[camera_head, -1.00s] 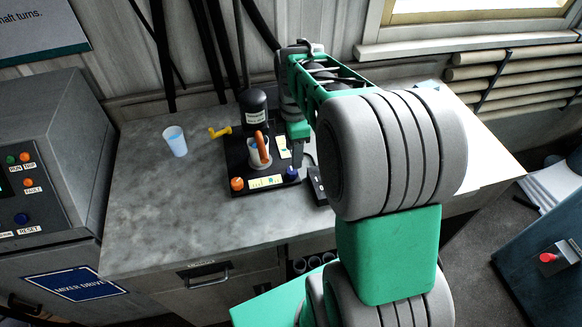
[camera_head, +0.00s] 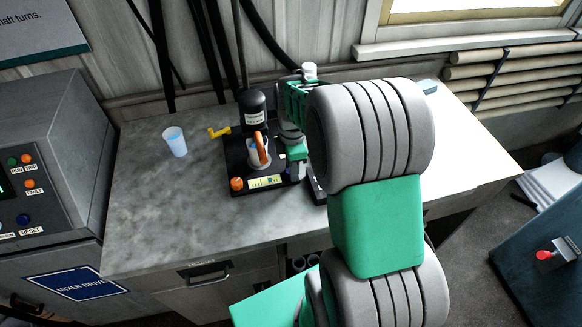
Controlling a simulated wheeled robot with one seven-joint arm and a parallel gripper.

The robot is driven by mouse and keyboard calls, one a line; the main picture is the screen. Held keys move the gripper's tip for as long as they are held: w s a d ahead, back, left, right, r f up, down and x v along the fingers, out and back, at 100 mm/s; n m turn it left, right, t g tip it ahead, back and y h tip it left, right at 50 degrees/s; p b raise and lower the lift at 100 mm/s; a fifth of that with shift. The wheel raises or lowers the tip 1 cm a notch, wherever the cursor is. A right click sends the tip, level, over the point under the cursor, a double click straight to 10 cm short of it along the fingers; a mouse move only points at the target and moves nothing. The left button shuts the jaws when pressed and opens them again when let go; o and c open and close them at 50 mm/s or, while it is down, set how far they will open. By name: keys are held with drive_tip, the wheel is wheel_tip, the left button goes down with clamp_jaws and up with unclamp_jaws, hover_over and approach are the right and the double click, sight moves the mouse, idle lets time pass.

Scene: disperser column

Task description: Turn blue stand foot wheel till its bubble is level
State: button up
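The stand's black base (camera_head: 232,160) sits on the bench top. An orange foot wheel (camera_head: 237,184) is at its front left corner. A pale yellow-green level strip (camera_head: 265,182) lies along its front edge; its bubble is too small to read. My gripper (camera_head: 294,172) is low at the base's front right corner, where the blue foot wheel was visible earlier. The wheel is now hidden or too small to make out. I cannot tell whether my fingers touch it, or whether they are open or shut.
The stand holds a black motor (camera_head: 253,108) and a cup with an orange piece (camera_head: 262,149). A yellow crank handle (camera_head: 219,132) is on its left. A pale blue cup (camera_head: 175,141) stands farther left. The bench's left part (camera_head: 150,210) is clear; a grey control cabinet (camera_head: 48,160) is beside it.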

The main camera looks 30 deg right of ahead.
clamp_jaws()
drive_tip(key=shift+a, duration=0.15)
drive_tip(key=shift+m, duration=0.4)
drive_tip(key=m, duration=0.3)
drive_tip(key=shift+b, duration=0.3)
drive_tip(key=m, duration=0.5)
drive_tip(key=m+b, duration=0.1)
drive_tip(key=m, duration=0.4)
drive_tip(key=shift+s, duration=0.1)
drive_tip(key=m, duration=0.6)
drive_tip(key=shift+a, duration=0.1)
drive_tip(key=shift+r, duration=0.1)
